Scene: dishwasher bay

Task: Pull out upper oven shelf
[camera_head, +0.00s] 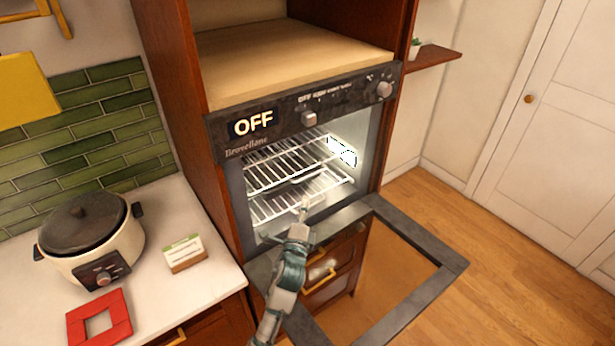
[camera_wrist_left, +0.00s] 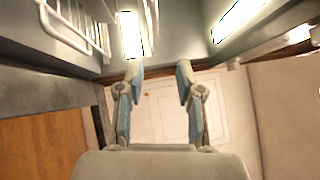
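The upper oven shelf (camera_head: 290,158) is a white wire rack inside the lit oven, under the control panel. A second wire rack (camera_head: 325,184) sits below it. My left gripper (camera_head: 304,207) is at the oven opening, in front of the lower rack in the picture; its exact depth is hard to tell. In the left wrist view its two fingers (camera_wrist_left: 160,76) stand apart with nothing between them. White rack wires (camera_wrist_left: 75,38) show at the upper left there, apart from the fingers. My right gripper is not in view.
The oven door (camera_head: 420,288) is folded down, its frame under and right of my left arm. The counter at left holds a cooker (camera_head: 115,247), a small box (camera_head: 184,254) and a red square frame (camera_head: 100,318). Floor at right is clear.

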